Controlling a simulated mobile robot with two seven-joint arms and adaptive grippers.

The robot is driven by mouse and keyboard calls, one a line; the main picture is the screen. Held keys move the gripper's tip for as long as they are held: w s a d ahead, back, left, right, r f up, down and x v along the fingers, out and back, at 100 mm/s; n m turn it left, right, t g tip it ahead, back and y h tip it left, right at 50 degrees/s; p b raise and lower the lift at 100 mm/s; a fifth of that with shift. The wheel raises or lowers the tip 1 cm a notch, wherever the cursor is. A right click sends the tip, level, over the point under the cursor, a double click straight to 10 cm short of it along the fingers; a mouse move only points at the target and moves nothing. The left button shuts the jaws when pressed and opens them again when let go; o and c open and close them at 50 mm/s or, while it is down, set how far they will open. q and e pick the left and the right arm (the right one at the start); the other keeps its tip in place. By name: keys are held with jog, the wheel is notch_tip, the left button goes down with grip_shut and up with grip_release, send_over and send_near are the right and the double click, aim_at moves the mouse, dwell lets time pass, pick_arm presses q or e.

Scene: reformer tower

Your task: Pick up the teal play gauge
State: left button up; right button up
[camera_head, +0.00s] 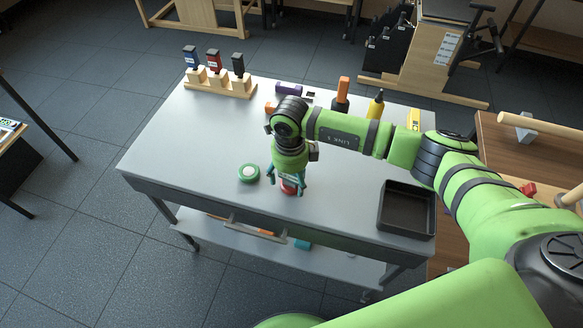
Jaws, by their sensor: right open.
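My right gripper (288,184) points down over the front middle of the grey table. Its fingers are open and stand on either side of a small red round thing (289,188), which they partly hide. I cannot tell whether they touch it. A green round disc (249,173) with a pale centre lies on the tabletop, left of the gripper. A small teal piece (302,243) shows on the lower shelf, below the table's front edge. I cannot tell for certain which thing is the teal play gauge. My left gripper is not in view.
The grey table (190,150) is clear at its left. A black tray (406,210) sits at the front right. A wooden stand (230,89) with blue, red and black-topped pieces is at the back left. A yellow bottle (376,104) and orange-handled tool (343,90) stand behind my arm.

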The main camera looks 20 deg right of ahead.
jog(key=c, duration=1.3)
jog(key=shift+c, duration=0.2)
jog(key=shift+r, duration=0.15)
